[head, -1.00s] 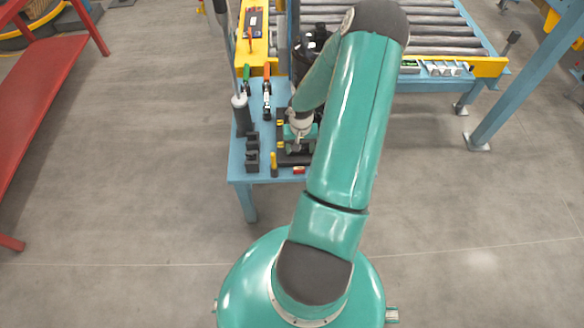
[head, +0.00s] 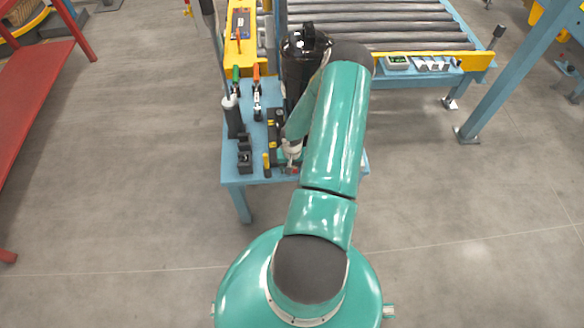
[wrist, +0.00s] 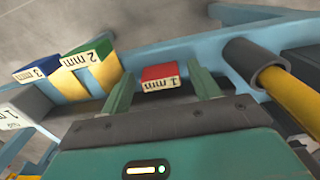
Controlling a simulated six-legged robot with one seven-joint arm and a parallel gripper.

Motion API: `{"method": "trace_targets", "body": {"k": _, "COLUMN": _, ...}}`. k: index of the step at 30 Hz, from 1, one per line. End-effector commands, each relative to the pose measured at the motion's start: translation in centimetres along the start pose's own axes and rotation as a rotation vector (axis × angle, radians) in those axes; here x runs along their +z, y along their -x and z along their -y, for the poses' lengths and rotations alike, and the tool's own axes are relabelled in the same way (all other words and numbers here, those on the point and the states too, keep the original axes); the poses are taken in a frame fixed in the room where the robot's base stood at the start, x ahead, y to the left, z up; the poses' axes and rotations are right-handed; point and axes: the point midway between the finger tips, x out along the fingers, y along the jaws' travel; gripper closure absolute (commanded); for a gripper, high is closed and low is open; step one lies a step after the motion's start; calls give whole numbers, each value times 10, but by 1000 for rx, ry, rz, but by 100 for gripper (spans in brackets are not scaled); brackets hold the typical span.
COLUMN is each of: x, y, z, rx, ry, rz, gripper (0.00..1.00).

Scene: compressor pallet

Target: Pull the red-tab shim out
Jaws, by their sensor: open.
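The red-tab shim (wrist: 160,77) shows its red end block marked "1 mm" in the wrist view, at the edge of a light-blue surface. My gripper (wrist: 161,72) is open, with one green finger on each side of the red tab. Gaps show between the tab and both fingers, so it is not clasped. The rest of the shim is hidden. In the head view my gripper (head: 291,158) is low over the near edge of the blue table (head: 236,172), and my arm covers much of that area.
Left of the red tab are a green "2 mm" tab (wrist: 92,66) and a blue "3 mm" tab (wrist: 36,68). A yellow rod (wrist: 292,97) in a grey collar is close on the right. A black cylinder (head: 298,72) stands behind my gripper.

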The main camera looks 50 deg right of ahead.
Motion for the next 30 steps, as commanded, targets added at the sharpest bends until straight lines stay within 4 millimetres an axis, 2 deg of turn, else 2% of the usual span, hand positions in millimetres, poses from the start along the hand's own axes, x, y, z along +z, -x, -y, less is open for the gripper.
{"method": "trace_targets", "body": {"k": 8, "x": 0, "y": -1, "z": 0, "rx": 0, "ry": 0, "rz": -1, "gripper": 38}}
{"method": "trace_targets", "body": {"k": 15, "x": 0, "y": -1, "z": 0, "rx": 0, "ry": 0, "rz": -1, "gripper": 85}}
{"method": "trace_targets", "body": {"k": 17, "x": 0, "y": -1, "z": 0, "rx": 0, "ry": 0, "rz": -1, "gripper": 97}}
{"method": "trace_targets", "body": {"k": 18, "x": 0, "y": -1, "z": 0, "rx": 0, "ry": 0, "rz": -1, "gripper": 100}}
{"method": "trace_targets", "body": {"k": 23, "x": 2, "y": -1, "z": 1, "rx": 0, "ry": 2, "rz": 1, "gripper": 100}}
{"method": "trace_targets", "body": {"k": 30, "x": 17, "y": -2, "z": 3, "rx": -1, "ry": 6, "rz": 4, "gripper": 100}}
